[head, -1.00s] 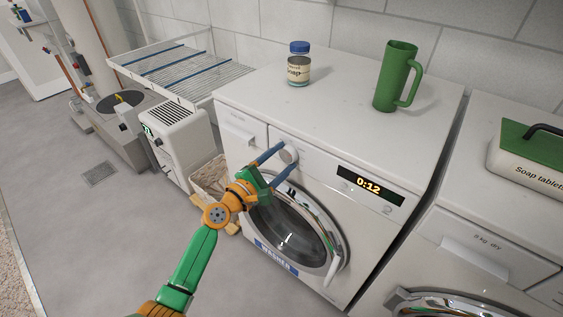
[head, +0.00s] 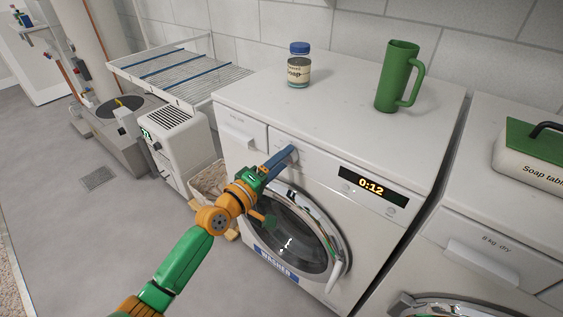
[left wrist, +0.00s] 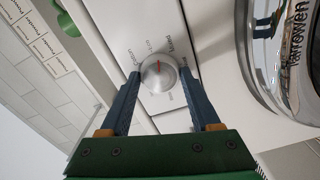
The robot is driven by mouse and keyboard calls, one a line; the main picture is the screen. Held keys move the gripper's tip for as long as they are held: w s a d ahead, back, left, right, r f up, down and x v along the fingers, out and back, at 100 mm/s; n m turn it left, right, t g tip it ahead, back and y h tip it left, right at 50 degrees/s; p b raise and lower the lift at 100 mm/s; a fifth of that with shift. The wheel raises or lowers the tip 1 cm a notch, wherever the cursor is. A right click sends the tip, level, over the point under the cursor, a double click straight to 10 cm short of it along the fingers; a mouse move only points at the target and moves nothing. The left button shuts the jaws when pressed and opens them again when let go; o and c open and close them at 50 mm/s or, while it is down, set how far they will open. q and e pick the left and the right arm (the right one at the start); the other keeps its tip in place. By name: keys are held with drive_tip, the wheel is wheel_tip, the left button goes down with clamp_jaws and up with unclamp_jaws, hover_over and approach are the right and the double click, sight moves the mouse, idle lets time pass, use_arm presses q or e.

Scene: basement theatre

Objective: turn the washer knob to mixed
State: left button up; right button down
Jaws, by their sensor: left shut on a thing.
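The white washer (head: 315,150) stands in the middle of the head view, with its display reading 0:12. Its round silver knob (left wrist: 158,75) shows in the left wrist view, with a red mark pointing to the top of the picture. Small labels ring the knob; I cannot read them surely. My left gripper (head: 290,154) reaches the knob on the washer's front panel. Its two blue fingers (left wrist: 159,78) lie on either side of the knob and are shut on it. In the head view the fingers mostly hide the knob. My right gripper is not in view.
A soap jar (head: 299,66) and a green mug (head: 398,77) stand on the washer top. The round door (head: 295,232) is below the knob. A second machine (head: 490,235) with a soap tablet box (head: 535,160) stands at right. A drying rack (head: 175,70) is at left.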

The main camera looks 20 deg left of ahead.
use_arm(q)
drive_tip(key=m, duration=0.5)
drive_tip(key=shift+m, duration=0.4)
idle(0.4)
drive_tip(key=o, duration=1.4)
drive_tip(key=p+v, duration=0.1)
drive_tip(key=v, duration=0.6)
drive_tip(key=shift+r, duration=0.1)
